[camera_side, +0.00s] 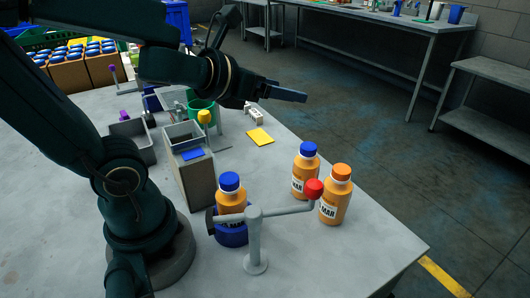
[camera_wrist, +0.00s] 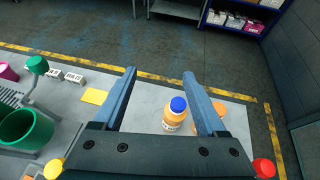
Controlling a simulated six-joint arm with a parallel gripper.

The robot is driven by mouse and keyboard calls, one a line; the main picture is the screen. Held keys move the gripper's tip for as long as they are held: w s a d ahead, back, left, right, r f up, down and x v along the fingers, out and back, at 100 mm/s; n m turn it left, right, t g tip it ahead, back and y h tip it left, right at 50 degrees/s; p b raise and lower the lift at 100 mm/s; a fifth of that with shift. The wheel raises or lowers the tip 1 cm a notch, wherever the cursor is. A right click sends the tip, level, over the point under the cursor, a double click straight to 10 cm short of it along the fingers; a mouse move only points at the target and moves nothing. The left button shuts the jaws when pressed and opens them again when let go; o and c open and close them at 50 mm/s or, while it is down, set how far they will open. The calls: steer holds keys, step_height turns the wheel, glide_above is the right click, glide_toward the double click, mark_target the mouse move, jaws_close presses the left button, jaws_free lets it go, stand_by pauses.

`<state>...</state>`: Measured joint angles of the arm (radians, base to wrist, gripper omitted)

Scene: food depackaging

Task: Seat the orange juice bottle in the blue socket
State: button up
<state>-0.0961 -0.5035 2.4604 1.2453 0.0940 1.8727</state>
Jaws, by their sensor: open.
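A bottle with orange contents and a blue cap (camera_side: 231,200) stands upright in the blue socket (camera_side: 232,238) in the side view. A second blue-capped orange bottle (camera_side: 304,170) and an orange-capped bottle (camera_side: 335,197) stand upright on the table to its right. In the wrist view, one blue-capped bottle (camera_wrist: 174,117) shows between my fingers, and the orange-capped one (camera_wrist: 220,109) is partly hidden behind the right finger. My gripper (camera_side: 298,96) is open and empty, high above the table and apart from the bottles. It also shows in the wrist view (camera_wrist: 159,75).
A grey post with a red-knobbed lever (camera_side: 256,240) stands in front of the socket. A tall box (camera_side: 190,175), a green bin (camera_side: 201,111), a yellow card (camera_side: 260,137) and grey trays are left of the bottles. The table's right edge is near the orange-capped bottle.

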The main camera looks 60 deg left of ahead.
steer(key=shift+w+d+r+n+y, duration=0.2)
steer(key=shift+r+n+y, duration=0.15)
steer(key=shift+r, duration=0.35)
steer(key=shift+w+d+r+n+y, duration=0.1)
steer(key=shift+d+r+n+y, duration=0.15)
steer(key=shift+r, duration=0.45)
steer(key=shift+w+d+r+n+y, duration=0.15)
steer(key=shift+r+n+y, duration=0.25)
steer(key=shift+r, duration=0.3)
steer(key=shift+a, duration=0.1)
